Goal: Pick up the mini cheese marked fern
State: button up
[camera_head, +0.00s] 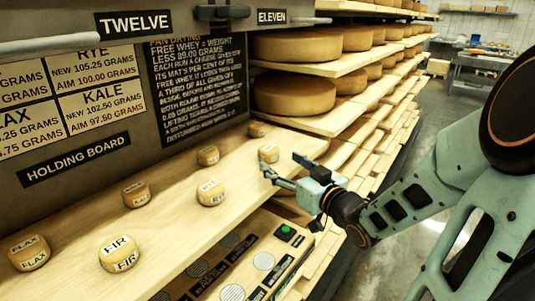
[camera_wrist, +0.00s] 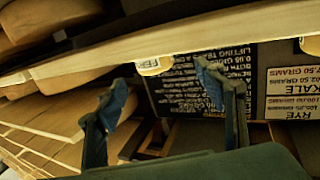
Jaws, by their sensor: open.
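Several small round mini cheeses with dark words stand on the pale wooden holding board (camera_head: 165,225). I cannot read "fern" on any of them for certain. One mini cheese (camera_head: 268,153) stands near the board's right edge, just beyond my gripper (camera_head: 270,174); its label is too small to read. In the wrist view my gripper (camera_wrist: 162,84) has its two fingers wide apart with nothing between them. A mini cheese (camera_wrist: 154,67) shows past the gap between the fingertips, partly cut off by the board edge, in a view that is upside down.
Other mini cheeses include FIR (camera_head: 119,254), FLAX (camera_head: 28,252) and unclear ones (camera_head: 208,155), (camera_head: 210,192), (camera_head: 136,194), (camera_head: 256,129). A dark text panel (camera_head: 200,90) stands behind. Shelves with large cheese wheels (camera_head: 293,95) are at the right.

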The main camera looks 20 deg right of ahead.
aim_at(268, 147)
jog(key=x, duration=0.8)
jog(key=shift+w+d+b, duration=0.3)
jog(key=shift+w+d, duration=0.05)
jog(key=shift+r, duration=0.1)
jog(key=c, duration=1.3)
jog(key=shift+r, duration=0.1)
